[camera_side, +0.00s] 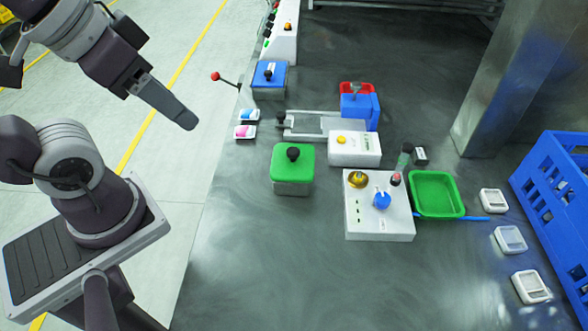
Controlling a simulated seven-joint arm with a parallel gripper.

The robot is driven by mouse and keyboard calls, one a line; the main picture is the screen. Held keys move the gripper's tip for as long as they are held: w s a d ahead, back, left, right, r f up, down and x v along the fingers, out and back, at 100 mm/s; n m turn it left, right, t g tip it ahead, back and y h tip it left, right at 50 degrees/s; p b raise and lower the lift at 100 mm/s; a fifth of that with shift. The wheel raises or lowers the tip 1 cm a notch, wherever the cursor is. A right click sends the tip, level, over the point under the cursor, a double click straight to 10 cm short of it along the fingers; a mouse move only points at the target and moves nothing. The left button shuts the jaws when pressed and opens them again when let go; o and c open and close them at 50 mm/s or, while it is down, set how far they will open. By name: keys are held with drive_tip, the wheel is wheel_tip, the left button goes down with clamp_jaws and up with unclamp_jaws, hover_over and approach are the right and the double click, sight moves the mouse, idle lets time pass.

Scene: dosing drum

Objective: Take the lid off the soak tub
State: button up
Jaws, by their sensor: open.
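Two lidded tubs stand on the dark bench, and I cannot tell which is the soak tub. One has a green lid (293,161) with a black knob, over a grey body (292,188). The other, farther back, has a blue lid (269,73) with a black knob. Both lids sit on their tubs. My gripper (187,121) is open, seen edge-on, in the air left of both tubs and apart from them. Nothing shows between its fingers.
A red-knobbed lever (216,76) stands near the blue-lidded tub. Right of the green-lidded tub are a white control box (378,222), a green tray (436,194) and a white block with a yellow button (354,150). A blue crate (560,205) is far right. The front bench is clear.

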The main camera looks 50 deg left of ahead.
drive_tip(key=shift+o, duration=0.2)
drive_tip(key=o, duration=1)
drive_tip(key=n+g, duration=0.6)
drive_tip(key=n, duration=0.3)
hover_over(293, 150)
drive_tip(key=s, duration=0.1)
wheel_tip(293, 150, down, 15)
drive_tip(key=shift+r, duration=0.15)
drive_tip(key=f, duration=0.5)
drive_tip(key=w+f, duration=0.1)
drive_tip(key=f, duration=0.1)
drive_tip(key=shift+f, duration=0.3)
